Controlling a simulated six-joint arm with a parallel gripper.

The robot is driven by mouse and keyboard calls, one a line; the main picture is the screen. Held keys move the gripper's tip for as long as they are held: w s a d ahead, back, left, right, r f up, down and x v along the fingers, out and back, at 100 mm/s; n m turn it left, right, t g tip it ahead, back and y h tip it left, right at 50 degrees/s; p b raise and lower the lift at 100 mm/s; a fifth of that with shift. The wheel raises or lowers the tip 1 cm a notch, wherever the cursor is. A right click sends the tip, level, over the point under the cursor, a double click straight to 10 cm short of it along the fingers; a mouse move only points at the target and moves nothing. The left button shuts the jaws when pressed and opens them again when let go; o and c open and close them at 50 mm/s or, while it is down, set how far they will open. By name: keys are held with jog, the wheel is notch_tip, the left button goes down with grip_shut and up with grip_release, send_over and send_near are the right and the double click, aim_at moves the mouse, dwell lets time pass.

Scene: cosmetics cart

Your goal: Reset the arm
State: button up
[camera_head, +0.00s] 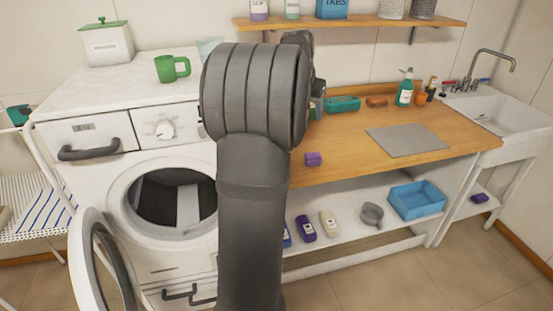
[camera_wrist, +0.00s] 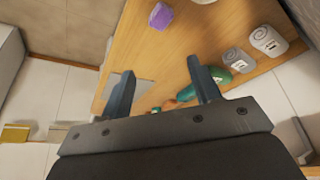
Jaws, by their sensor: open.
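My gripper shows in the wrist view (camera_wrist: 163,92), with its two dark fingers spread apart and nothing between them. The fingers are raised over the wooden counter (camera_wrist: 165,50). In the head view my arm rises in the middle of the picture and hides the gripper and part of the counter (camera_head: 350,155). A purple block (camera_head: 313,159) sits at the counter's front edge, beside my arm in the picture. It also shows in the wrist view (camera_wrist: 160,16), above the fingers and apart from them.
A washing machine (camera_head: 85,135) with its round door open stands at left, a green mug (camera_head: 172,69) on top. A grey mat (camera_head: 407,140) and bottles (camera_head: 405,90) are on the counter. A blue bin (camera_head: 417,200) is on the lower shelf. A sink (camera_head: 500,118) is at right.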

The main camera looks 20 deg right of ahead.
jog(key=shift+s+d+r, duration=0.85)
jog(key=shift+s, duration=0.25)
jog(key=w+a+f, duration=0.7)
jog(key=w+f, duration=0.2)
jog(key=shift+a, duration=0.2)
jog(key=shift+f, duration=0.2)
